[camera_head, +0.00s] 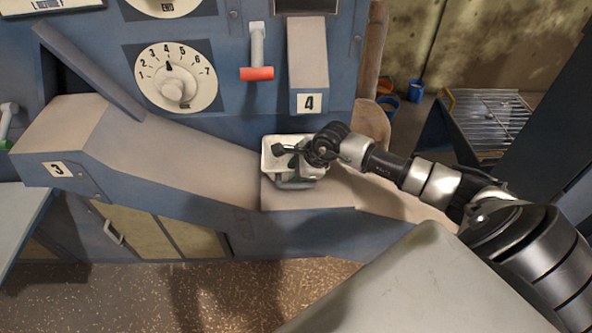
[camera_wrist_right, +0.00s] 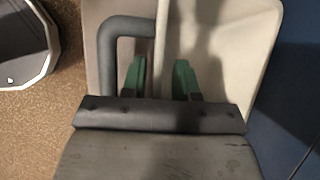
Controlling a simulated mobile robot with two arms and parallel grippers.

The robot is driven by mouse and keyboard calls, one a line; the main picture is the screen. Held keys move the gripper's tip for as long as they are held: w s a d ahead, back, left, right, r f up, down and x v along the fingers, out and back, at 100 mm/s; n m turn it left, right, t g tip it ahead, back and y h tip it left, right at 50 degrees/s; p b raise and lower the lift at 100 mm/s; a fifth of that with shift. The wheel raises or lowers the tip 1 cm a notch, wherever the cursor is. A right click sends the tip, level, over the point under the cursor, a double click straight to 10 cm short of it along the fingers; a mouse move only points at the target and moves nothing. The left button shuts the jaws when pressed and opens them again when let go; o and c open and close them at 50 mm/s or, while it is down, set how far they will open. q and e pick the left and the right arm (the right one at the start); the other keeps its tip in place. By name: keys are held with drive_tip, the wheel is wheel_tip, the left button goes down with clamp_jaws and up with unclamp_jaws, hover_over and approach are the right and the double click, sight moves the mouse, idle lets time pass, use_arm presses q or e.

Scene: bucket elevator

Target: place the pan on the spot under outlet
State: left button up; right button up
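The pan (camera_head: 277,142) is a cream, rectangular, open tray with rounded corners. In the head view it sits on the flat ledge (camera_head: 330,195) below the outlet box marked 4 (camera_head: 308,62), slightly left of it. My right gripper (camera_head: 296,170) is over the pan and hides part of it. In the right wrist view the gripper's green fingertips (camera_wrist_right: 160,78) stand apart, one on each side of the pan's wall. The pan's light inside (camera_wrist_right: 235,45) is on the right, and its grey bent handle (camera_wrist_right: 112,45) is on the left. My left gripper is out of view.
A sloped chute marked 3 (camera_head: 150,150) runs down to the ledge from the left. Above are a dial (camera_head: 175,77) and a red-handled lever (camera_head: 257,72). Blue buckets (camera_head: 389,105) and a wire rack (camera_head: 490,115) stand at the back right. Brown floor lies in front.

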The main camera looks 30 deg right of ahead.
drive_tip(key=shift+r, duration=0.25)
drive_tip(key=shift+s+d+r, duration=0.1)
drive_tip(key=shift+d+r, duration=0.05)
drive_tip(key=shift+r, duration=0.05)
drive_tip(key=b+v, duration=0.1)
drive_tip(key=v, duration=0.5)
drive_tip(key=shift+s+r+b, duration=0.15)
drive_tip(key=shift+r+b, duration=0.15)
drive_tip(key=shift+b, duration=0.05)
